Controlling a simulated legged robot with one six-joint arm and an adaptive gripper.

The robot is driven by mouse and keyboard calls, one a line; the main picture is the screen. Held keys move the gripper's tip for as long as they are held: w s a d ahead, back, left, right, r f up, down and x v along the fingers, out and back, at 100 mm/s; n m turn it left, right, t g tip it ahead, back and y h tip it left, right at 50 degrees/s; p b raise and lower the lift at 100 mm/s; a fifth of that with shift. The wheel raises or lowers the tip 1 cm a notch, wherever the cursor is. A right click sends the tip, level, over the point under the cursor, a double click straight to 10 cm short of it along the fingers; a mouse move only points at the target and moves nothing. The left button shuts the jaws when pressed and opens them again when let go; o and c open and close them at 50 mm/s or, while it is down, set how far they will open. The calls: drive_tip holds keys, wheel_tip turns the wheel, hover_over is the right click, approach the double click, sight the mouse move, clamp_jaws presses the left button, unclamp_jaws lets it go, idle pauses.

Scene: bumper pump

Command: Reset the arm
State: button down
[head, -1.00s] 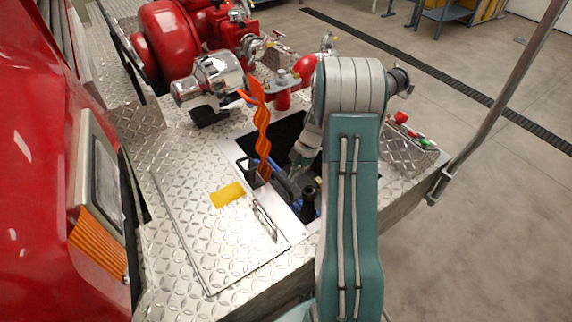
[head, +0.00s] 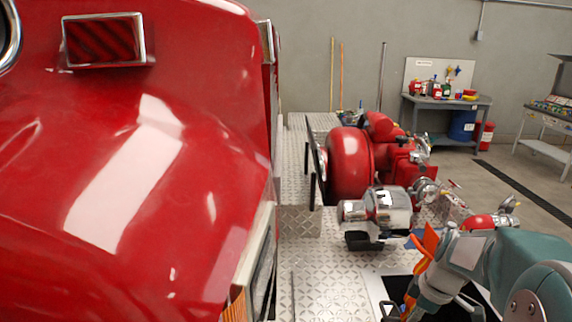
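My teal and grey arm fills the lower right corner of the head view, bent and low over the bumper deck. Its grey wrist end, with my gripper (head: 425,299), points down at the dark opening in the deck (head: 335,272), close beside the orange strap (head: 424,243). The fingers are small and run toward the bottom edge, so I cannot tell whether they are open or shut. The red pump (head: 350,165) with its chrome fitting (head: 386,207) sits on the deck just behind.
The red truck body (head: 150,170) fills the left side. A workbench (head: 450,103) with bottles and a blue drum (head: 462,126) stands at the back wall, with another table (head: 545,130) at the right. Open floor (head: 500,170) lies right of the deck.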

drive_tip(key=s+a+r+m+t+h, duration=0.1)
drive_tip(key=s+a+r+m+t, duration=0.1)
drive_tip(key=s+a+r+m, duration=0.3)
drive_tip(key=s+a+r+m+t+h, duration=0.1)
drive_tip(key=s+a+r+m, duration=0.5)
drive_tip(key=s, duration=0.6)
drive_tip(key=shift+a+m+t, duration=0.2)
drive_tip(key=shift+m+t, duration=0.3)
drive_tip(key=shift+t, duration=0.3)
drive_tip(key=shift+r, duration=0.15)
